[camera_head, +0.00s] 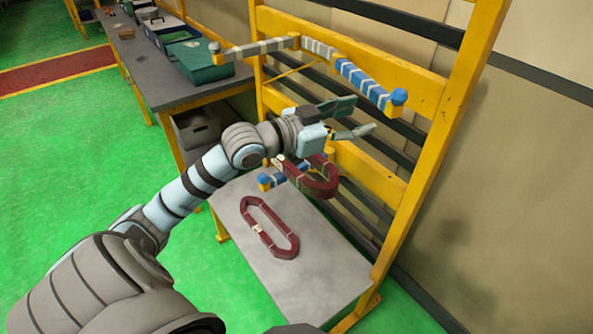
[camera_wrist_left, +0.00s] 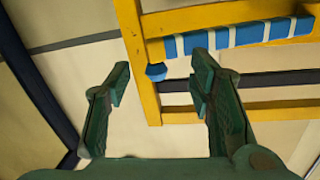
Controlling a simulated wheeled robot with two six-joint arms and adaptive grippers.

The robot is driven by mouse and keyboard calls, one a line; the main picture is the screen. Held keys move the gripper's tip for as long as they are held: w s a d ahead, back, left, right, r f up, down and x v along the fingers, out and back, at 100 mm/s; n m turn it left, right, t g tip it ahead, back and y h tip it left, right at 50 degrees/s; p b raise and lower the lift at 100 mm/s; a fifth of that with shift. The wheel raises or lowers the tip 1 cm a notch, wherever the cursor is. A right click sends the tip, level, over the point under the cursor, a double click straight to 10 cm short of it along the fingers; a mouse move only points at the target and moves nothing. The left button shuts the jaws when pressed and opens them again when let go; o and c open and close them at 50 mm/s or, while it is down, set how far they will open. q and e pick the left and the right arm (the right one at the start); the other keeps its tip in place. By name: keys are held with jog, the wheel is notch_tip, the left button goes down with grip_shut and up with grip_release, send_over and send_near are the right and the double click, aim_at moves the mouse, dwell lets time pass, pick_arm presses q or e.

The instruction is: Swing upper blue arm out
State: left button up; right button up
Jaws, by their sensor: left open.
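The upper blue arm (camera_head: 362,82) is a blue and white striped bar with a blue end knob (camera_head: 398,97), high on the yellow frame. It lies close along the frame's top rail. In the left wrist view the upper blue arm (camera_wrist_left: 235,36) runs across the top right, and its end knob (camera_wrist_left: 156,71) shows between the fingers, farther off. My left gripper (camera_head: 356,118) is open and empty, below the upper blue arm in the head view. No contact with the arm shows. My right gripper is not in view.
A lower blue arm (camera_head: 266,181) and a dark red coil (camera_head: 320,185) are partly behind my left gripper and forearm. Another red coil (camera_head: 270,228) lies on the low grey table (camera_head: 320,285). A grey striped arm (camera_head: 255,47) extends left. A workbench with bins (camera_head: 215,68) stands behind.

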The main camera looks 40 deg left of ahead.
pick_arm(q)
notch_tip(320, 180, down, 11)
jog(key=w+a+n+g+y, duration=0.1)
jog(key=w+a+n+y, duration=0.1)
jog(key=w, duration=0.1)
jog(key=s+a+f+n+g+y+b, duration=0.1)
jog(key=s+f, duration=0.4)
jog(key=f, duration=0.8)
jog(key=s+f+n+g+y+b, duration=0.1)
jog(key=s+f+n+g+y, duration=0.1)
jog(key=f, duration=1.1)
jog(key=s+g+y, duration=0.1)
jog(key=s+g, duration=0.1)
jog(key=s, duration=0.1)
jog(key=shift+s+a+g, duration=0.2)
jog(key=shift+a+g, duration=0.15)
jog(key=shift+g, duration=0.05)
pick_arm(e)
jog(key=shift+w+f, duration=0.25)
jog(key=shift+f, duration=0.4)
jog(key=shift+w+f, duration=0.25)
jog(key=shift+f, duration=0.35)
